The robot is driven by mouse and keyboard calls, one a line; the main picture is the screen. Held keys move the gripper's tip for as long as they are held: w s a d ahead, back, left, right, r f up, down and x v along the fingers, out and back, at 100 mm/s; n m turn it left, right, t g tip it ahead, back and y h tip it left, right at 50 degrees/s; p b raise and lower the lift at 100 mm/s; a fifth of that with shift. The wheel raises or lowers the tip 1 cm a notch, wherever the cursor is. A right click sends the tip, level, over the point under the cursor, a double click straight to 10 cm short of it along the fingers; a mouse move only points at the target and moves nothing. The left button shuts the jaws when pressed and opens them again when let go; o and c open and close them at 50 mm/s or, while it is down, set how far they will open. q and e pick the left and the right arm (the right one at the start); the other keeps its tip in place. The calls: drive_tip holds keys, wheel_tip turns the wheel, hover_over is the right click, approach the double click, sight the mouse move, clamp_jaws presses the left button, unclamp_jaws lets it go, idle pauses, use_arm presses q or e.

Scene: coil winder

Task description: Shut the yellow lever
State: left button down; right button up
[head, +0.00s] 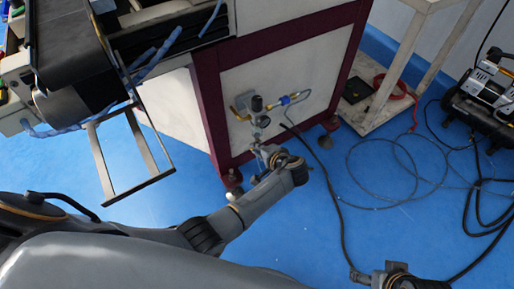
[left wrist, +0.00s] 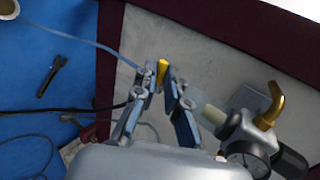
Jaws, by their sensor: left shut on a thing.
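The yellow lever (left wrist: 166,68) shows in the left wrist view as a small yellow piece between the fingertips of my left gripper (left wrist: 161,78). The fingers are closed on it, and they hide part of it. In the head view, my left gripper (head: 262,152) is at the white panel of the machine, just below the valve and gauge fittings (head: 257,106). I cannot make out the lever clearly there. My right gripper (head: 364,277) is at the bottom edge of the head view, dark and partly cut off, away from the fittings.
A pressure gauge (left wrist: 248,160) and a brass elbow (left wrist: 269,107) sit close to the right of my left gripper. Loose hoses (head: 375,165) lie on the blue floor, leading toward a compressor (head: 485,95). A metal frame (head: 130,155) stands out at the left.

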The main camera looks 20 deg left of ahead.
use_arm(q)
drive_tip(key=shift+d, duration=0.1)
idle(0.3)
drive_tip(key=c, duration=1.4)
unclamp_jaws()
drive_tip(key=shift+w, duration=0.1)
